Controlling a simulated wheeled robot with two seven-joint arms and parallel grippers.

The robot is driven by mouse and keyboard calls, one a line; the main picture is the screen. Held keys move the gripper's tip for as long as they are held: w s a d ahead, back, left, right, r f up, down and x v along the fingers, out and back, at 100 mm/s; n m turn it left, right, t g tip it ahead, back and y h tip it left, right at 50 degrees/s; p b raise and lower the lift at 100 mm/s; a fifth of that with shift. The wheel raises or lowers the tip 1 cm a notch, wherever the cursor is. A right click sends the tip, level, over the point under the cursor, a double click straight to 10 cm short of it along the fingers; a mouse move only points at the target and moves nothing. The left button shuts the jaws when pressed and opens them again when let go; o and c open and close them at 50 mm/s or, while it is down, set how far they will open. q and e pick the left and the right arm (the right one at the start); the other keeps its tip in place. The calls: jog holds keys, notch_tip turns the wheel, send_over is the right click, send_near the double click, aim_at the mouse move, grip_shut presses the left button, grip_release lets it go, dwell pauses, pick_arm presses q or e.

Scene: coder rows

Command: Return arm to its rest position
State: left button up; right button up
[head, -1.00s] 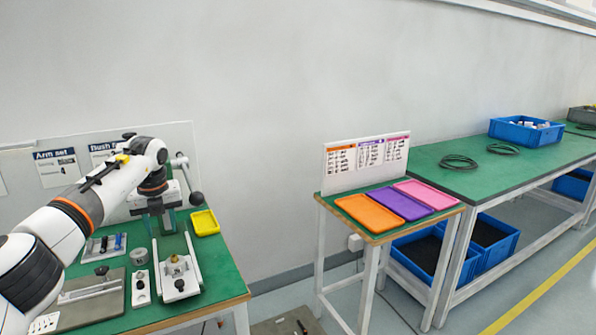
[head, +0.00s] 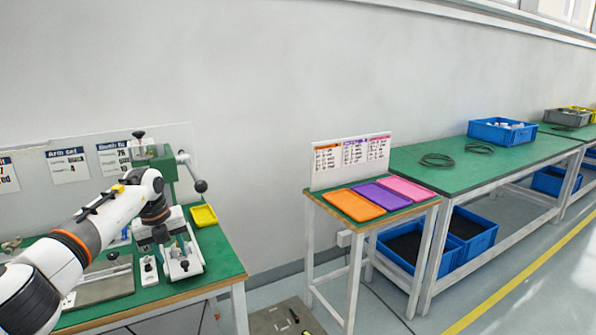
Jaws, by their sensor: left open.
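My left arm comes in from the left, and its white, orange-ringed wrist bends down over the green workbench (head: 222,258). My left gripper (head: 174,256) points down in front of the green lever press (head: 160,163), over the white fixture (head: 190,268) at its foot. The jaws are open, and I see nothing held between them. The gripper partly hides the fixture and the press base; I cannot tell whether it touches them. My right gripper is not in view.
A yellow tray (head: 203,215) lies right of the press. A small table (head: 407,212) holds orange (head: 354,205), purple (head: 380,196) and pink (head: 406,188) trays. A blue crate (head: 502,132) stands on the long bench. Grey floor lies between the workbench and small table.

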pick_arm(q)
jog(key=s+d+f+n+t+h+p, duration=0.1)
jog(key=s+d+f+n+h, duration=0.15)
jog(key=d+f, duration=0.45)
jog(key=s+d+f+n+t+h+p, duration=0.1)
jog(key=s+d+f+n+t+h, duration=0.1)
jog(key=d+f+h, duration=0.5)
jog(key=s+d+f+n+t+h+p, duration=0.15)
jog(key=d+f, duration=0.35)
jog(key=f, duration=0.6)
jog(key=s+a+f+n+t+y, duration=0.1)
jog(key=s+a+f+n+y, duration=0.35)
jog(key=s+f+n, duration=0.6)
jog(key=s+a+f+n+t+y, duration=0.1)
jog(key=s+a+f+n+y, duration=0.4)
jog(key=s+f, duration=1)
jog(key=s+f+n+g, duration=0.2)
jog(key=s, duration=0.8)
jog(key=s+a+f+n+g+y+p, duration=0.1)
jog(key=s+f+n+g, duration=0.1)
jog(key=s, duration=0.9)
jog(key=s+a+f+n+g+y+p, duration=0.1)
jog(key=s+f+n+g, duration=0.2)
jog(key=s, duration=0.8)
jog(key=shift+s+a+f, duration=0.15)
jog(key=shift+s+f, duration=0.1)
jog(key=shift+f, duration=0.2)
jog(key=shift+g, duration=0.25)
